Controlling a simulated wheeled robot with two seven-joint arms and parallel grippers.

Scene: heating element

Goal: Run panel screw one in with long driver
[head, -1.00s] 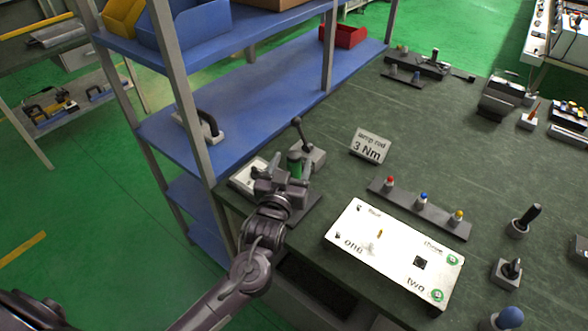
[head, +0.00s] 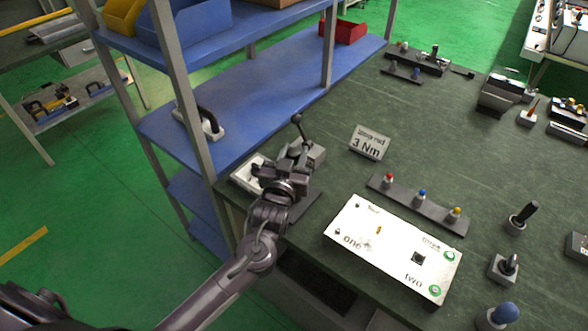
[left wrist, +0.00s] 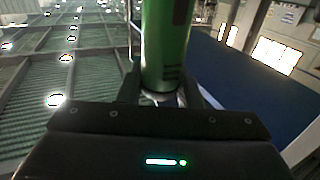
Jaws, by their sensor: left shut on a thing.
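My left gripper (head: 290,165) is at the left end of the bench, beside the shelf rack, left of and behind the white panel. It is shut on a green cylindrical handle (left wrist: 166,45), seen between its fingers in the left wrist view. The handle looks like a driver's; its tip is hidden, and the gripper hides the handle in the head view. The white panel (head: 370,262) lies on the bench, marked "one" and "two". A small brass-coloured upright piece (head: 379,230) stands on it near "one". My right gripper is not in view.
A "3 Nm" sign (head: 369,143) stands behind the panel. A dark strip with red, blue and yellow knobs (head: 405,197) lies between them. A grey block with a lever (head: 310,150) is close to my gripper. The blue shelf rack (head: 215,140) stands at left.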

